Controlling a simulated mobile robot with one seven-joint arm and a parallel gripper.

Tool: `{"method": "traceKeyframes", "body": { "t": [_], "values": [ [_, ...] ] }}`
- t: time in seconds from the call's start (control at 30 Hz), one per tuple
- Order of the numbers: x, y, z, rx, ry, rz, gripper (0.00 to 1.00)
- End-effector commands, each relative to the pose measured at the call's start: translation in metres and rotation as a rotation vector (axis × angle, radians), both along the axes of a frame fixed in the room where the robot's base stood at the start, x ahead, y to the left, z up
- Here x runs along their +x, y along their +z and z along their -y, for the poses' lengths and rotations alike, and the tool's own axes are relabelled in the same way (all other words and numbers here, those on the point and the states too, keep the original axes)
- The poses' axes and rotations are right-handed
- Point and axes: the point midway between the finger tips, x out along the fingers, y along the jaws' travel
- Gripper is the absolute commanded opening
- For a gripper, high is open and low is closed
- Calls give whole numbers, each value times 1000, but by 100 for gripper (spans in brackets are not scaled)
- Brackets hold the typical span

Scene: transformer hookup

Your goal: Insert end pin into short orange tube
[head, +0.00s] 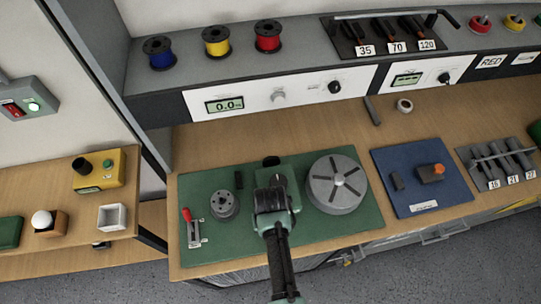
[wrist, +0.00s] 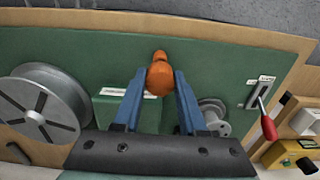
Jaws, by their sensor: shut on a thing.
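My gripper (head: 272,195) is over the middle of the green board in the head view; its fingertips are hard to make out there. In the wrist view my gripper (wrist: 160,78) has its two blue fingers closed on an orange piece (wrist: 159,74). That piece has a rounded body and a narrower far end; I cannot tell whether it is the end pin or the tube. It seems held above the green board, with contact unclear. Another orange piece (head: 438,168) sits on a dark block on the blue board in the head view.
The green board (head: 345,226) carries a large grey disc (head: 336,183) to the right, a small grey reel (head: 224,204) and a red-handled lever (head: 188,214) to the left. A green box (wrist: 115,112) stands behind the fingers. The blue board (head: 448,203) lies farther right.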

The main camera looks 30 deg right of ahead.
Motion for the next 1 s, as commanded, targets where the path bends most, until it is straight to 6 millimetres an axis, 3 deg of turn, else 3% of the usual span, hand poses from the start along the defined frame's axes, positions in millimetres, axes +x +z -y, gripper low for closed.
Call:
{"method": "traceKeyframes", "body": {
  "t": [1.0],
  "values": [
    [0, -23, 0, 0, 0, 0, 0]
  ]
}}
